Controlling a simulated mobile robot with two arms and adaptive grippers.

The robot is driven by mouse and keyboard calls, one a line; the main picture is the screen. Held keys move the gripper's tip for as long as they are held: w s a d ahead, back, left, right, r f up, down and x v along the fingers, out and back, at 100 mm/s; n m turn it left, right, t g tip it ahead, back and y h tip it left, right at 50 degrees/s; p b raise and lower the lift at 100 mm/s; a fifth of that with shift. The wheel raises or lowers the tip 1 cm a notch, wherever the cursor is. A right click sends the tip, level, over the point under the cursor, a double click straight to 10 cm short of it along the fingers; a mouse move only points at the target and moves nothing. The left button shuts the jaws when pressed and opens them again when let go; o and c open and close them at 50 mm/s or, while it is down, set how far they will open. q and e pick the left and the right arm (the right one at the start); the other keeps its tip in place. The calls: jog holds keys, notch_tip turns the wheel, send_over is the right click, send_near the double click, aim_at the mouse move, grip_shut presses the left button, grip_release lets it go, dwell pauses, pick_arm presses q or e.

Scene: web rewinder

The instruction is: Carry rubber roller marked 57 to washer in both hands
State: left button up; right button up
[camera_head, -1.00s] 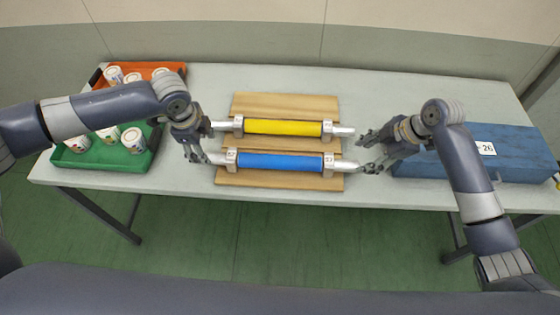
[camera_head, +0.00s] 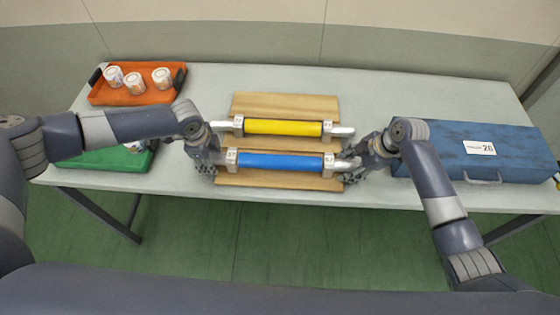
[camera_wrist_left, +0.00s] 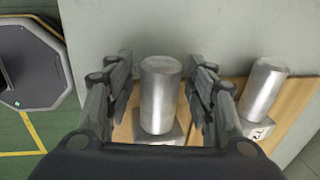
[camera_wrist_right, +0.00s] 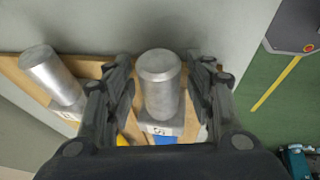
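A blue roller (camera_head: 280,161) and a yellow roller (camera_head: 282,127) lie parallel on a wooden stand (camera_head: 285,103). Each has bare metal shaft ends and blocks with small tags; the numbers are too small to read. My left gripper (camera_head: 207,166) is at the blue roller's left end. In the left wrist view its open fingers stand either side of the metal shaft end (camera_wrist_left: 160,95), with gaps. My right gripper (camera_head: 352,168) is at the blue roller's right end. In the right wrist view its open fingers straddle that shaft end (camera_wrist_right: 159,85), with gaps. I cannot identify a washer.
A blue case (camera_head: 480,153) labelled 26 stands at the table's right. An orange tray (camera_head: 130,98) with white cans is at the back left, with a green tray (camera_head: 110,160) in front, partly hidden by my left arm. The table (camera_head: 400,85) is clear behind the stand.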

pick_arm(q)
grip_shut()
pick_arm(e)
grip_shut()
pick_arm(q)
jog(key=shift+w+r, duration=0.1)
jog(key=shift+r, duration=0.05)
pick_arm(e)
jog(key=shift+w+r, duration=0.1)
jog(key=shift+r, duration=0.05)
